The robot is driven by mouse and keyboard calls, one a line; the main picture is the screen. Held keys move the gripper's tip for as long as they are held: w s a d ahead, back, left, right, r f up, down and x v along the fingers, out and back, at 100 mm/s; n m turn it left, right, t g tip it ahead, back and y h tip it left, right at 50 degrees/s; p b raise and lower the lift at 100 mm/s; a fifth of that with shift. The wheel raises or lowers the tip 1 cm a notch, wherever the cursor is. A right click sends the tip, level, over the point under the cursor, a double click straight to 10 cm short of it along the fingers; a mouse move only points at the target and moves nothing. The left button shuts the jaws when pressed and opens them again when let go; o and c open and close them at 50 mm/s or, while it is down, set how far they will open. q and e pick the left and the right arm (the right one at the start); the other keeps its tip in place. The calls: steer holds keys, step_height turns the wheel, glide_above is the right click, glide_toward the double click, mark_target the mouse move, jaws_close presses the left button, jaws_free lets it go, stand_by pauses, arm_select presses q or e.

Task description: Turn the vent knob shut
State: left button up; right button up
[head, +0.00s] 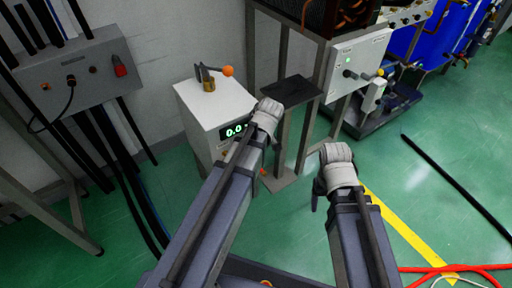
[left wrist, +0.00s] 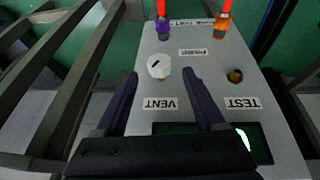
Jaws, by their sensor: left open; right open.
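The vent knob (left wrist: 159,66) is a small white round knob with a dark slot mark, above an upside-down VENT label (left wrist: 160,103) in the left wrist view. It is on the front panel of a white box (head: 205,105) with a lit display. My left gripper (left wrist: 161,74) is open, with one dark finger on each side of the knob and gaps to it. Whether the fingers are level with the knob in depth is unclear. In the head view my left wrist hides the knob. My right gripper (head: 317,192) hangs lower right, mostly hidden by its wrist.
A brass TEST fitting (left wrist: 235,76) sits beside the knob, and purple (left wrist: 163,27) and orange (left wrist: 222,24) connectors with red leads are on the panel. A brass valve with an orange-ball lever (head: 227,71) tops the box. A dark stand (head: 291,90) is close right.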

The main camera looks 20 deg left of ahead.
arm_select(q)
steer(key=b+x, duration=0.2)
steer(key=x, duration=0.1)
steer(key=shift+f, duration=0.1)
arm_select(e)
step_height(320, 180, down, 3)
arm_select(q)
steer(key=shift+c, duration=0.3)
jaws_close()
